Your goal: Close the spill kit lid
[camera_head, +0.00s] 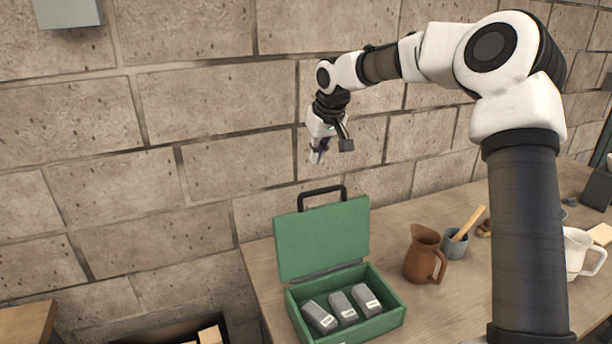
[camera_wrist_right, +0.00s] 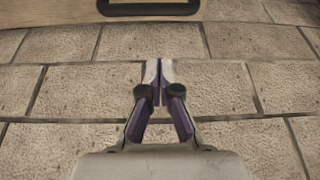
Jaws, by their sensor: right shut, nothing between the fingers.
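The spill kit is a green box (camera_head: 384,321) on the table, with its green lid (camera_head: 325,237) standing open and upright at the back. A black handle (camera_head: 322,191) sits on the lid's top edge, and part of it shows at the top of the right wrist view (camera_wrist_right: 148,9). Several grey labelled blocks (camera_head: 343,308) lie inside the box. My right gripper (camera_head: 317,158) is above the handle, apart from it, in front of the wall. Its fingers are together and empty in the right wrist view (camera_wrist_right: 158,66). My left gripper is not in view.
Right of the box stand a brown jug (camera_head: 424,255) and a grey cup (camera_head: 455,243) with a wooden stick. A white pitcher (camera_head: 580,252) is farther right. A block wall (camera_head: 200,160) rises behind the table (camera_head: 262,270). A dark bin (camera_head: 170,332) with blocks is at lower left.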

